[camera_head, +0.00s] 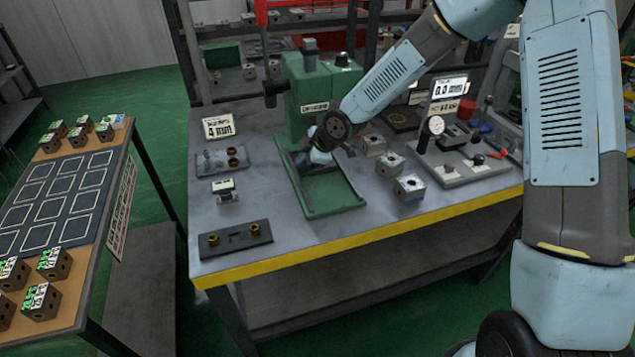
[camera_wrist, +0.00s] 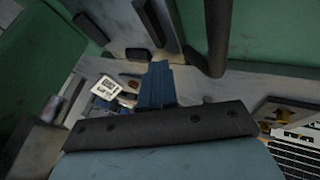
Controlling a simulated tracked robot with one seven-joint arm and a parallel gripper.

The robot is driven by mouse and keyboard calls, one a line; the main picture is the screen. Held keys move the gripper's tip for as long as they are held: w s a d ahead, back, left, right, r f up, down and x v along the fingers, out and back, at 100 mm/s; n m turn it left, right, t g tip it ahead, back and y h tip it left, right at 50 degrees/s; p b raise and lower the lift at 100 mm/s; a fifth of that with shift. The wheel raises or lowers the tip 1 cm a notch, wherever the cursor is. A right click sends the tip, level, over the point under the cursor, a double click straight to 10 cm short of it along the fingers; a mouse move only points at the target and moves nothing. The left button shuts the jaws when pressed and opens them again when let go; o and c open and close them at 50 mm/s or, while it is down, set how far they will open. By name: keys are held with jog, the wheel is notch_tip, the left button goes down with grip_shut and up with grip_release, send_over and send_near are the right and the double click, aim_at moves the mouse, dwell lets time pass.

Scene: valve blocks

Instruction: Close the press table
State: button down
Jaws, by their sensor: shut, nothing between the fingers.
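The green press (camera_head: 312,105) stands on the grey workbench, with a black handle at its left side. Its green base (camera_head: 335,198) sticks out toward the bench's front edge. My gripper (camera_head: 318,155) reaches in at the press, just above the base, and my wrist hides part of that area. In the wrist view my gripper's blue fingers (camera_wrist: 160,82) are together, with nothing visible between them. Green press surfaces (camera_wrist: 245,35) lie close around it there. I cannot tell from these frames whether the fingers touch the press table, or how far it is out.
Metal valve blocks (camera_head: 409,187) stand right of the press. A dial gauge stand (camera_head: 436,125) is farther right. A dark fixture plate (camera_head: 235,239) and a "4 mm" sign (camera_head: 218,127) are left. The bench's yellow front edge (camera_head: 380,233) is clear. A block table (camera_head: 118,165) stands at left.

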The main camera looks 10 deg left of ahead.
jog(key=shift+w+a, duration=0.2)
jog(key=shift+w, duration=0.5)
jog(key=shift+w+a, duration=0.2)
jog(key=shift+w, duration=0.5)
